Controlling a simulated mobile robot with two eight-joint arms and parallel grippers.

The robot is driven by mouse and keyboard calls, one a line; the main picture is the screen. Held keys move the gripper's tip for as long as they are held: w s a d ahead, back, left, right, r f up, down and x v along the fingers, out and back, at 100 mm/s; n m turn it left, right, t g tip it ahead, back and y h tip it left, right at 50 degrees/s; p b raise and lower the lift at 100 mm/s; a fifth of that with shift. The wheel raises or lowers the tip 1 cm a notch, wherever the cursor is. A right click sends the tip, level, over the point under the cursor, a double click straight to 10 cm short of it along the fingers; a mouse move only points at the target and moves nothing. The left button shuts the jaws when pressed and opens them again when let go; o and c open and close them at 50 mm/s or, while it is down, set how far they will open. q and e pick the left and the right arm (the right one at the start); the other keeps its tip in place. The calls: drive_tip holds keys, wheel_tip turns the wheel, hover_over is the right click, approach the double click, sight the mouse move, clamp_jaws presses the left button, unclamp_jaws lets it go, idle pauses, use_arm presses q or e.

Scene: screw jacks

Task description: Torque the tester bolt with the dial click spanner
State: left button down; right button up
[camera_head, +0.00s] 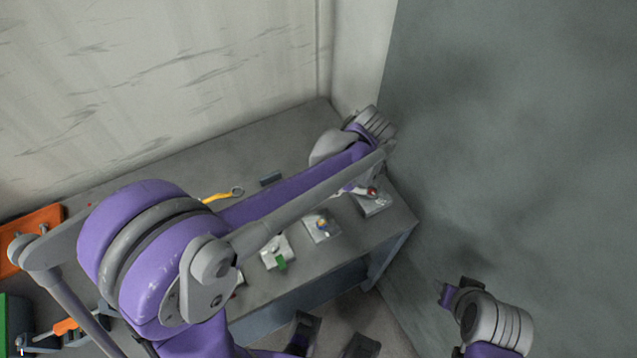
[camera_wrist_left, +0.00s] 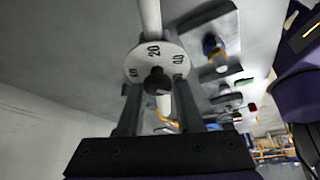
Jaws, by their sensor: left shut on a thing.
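In the left wrist view, my left gripper (camera_wrist_left: 156,112) is shut on the dial click spanner, which has a pale shaft (camera_wrist_left: 150,18) and a round white dial (camera_wrist_left: 143,63) with black numbers and a dark centre knob. The dial sits just beyond my fingertips. In the head view, my left arm reaches across the bench, and its gripper and the spanner are hidden or too small to make out. I cannot pick out the tester bolt for sure. My right gripper (camera_head: 443,292) is off the bench at the lower right, with its jaws unclear.
Along the front of the grey bench (camera_head: 290,170) stand pale plates with fittings: one with green (camera_head: 279,252), one with blue and yellow (camera_head: 322,229) and one with red (camera_head: 375,204). A yellow ring spanner (camera_head: 222,195) lies behind. An orange board (camera_head: 38,232) is at far left.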

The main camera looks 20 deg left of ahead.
use_arm(q)
drive_tip(key=shift+r, duration=0.15)
drive_tip(key=shift+r+p, duration=0.6)
drive_tip(key=shift+r, duration=0.05)
drive_tip(key=shift+s+a, duration=0.1)
drive_tip(key=shift+s+a+r+p, duration=0.25)
drive_tip(key=shift+s+a, duration=0.1)
drive_tip(key=shift+a, duration=0.4)
drive_tip(key=shift+s+a+r+p, duration=0.1)
drive_tip(key=shift+s+a+r, duration=0.15)
drive_tip(key=shift+a, duration=0.5)
drive_tip(key=shift+s+a+r+p, duration=0.2)
drive_tip(key=shift+s+a, duration=0.2)
drive_tip(key=shift+a, duration=0.35)
